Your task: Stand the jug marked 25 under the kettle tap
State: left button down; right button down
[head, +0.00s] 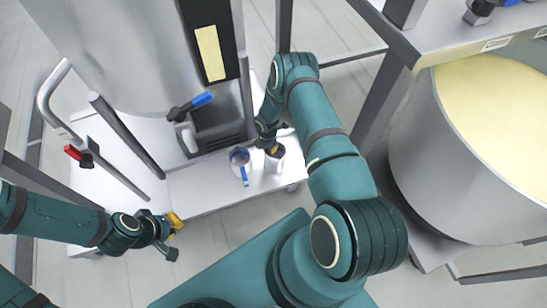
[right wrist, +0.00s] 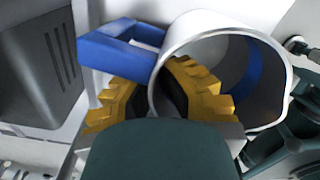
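Two metal jugs stand side by side on the white shelf in the head view. The right jug (head: 279,163) is at my right gripper (head: 270,147); the left jug (head: 238,156) shows a blue handle. I cannot read a 25 on either. In the right wrist view, my right gripper (right wrist: 160,85) has yellow fingers on both sides of the jug's wall (right wrist: 260,60), one inside, beside its blue handle (right wrist: 110,50). It looks shut on that wall. The kettle tap (head: 190,106) has a blue lever, above a dark drip tray (head: 218,137). My left gripper (head: 174,226) is near the shelf's front edge; its opening is unclear.
The big steel kettle (head: 130,50) stands behind the shelf (head: 205,190). A red-handled valve (head: 75,152) and slanting bars are on the left. A large pot (head: 430,150) with pale yellow contents stands on the right. The shelf's front left is clear.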

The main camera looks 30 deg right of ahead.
notch_tip(320, 180, up, 9)
jog(key=shift+f+p, duration=0.1)
jog(key=shift+p, duration=0.9)
jog(key=shift+a+r, duration=0.1)
jog(key=shift+r, duration=0.75)
jog(key=s+a+r+m, duration=0.2)
jog(key=a+r+m, duration=0.2)
jog(key=r, duration=0.5)
jog(key=s+a+r+m, duration=0.3)
jog(key=a+r+m, duration=0.2)
jog(key=r+m, duration=0.3)
jog(key=s+a+r+m, duration=0.3)
jog(key=a+r+m, duration=0.1)
jog(key=r+m, duration=0.3)
notch_tip(320, 180, up, 3)
jog(key=shift+a+f+m, duration=0.15)
jog(key=shift+a+m, duration=0.25)
jog(key=shift+w, duration=0.1)
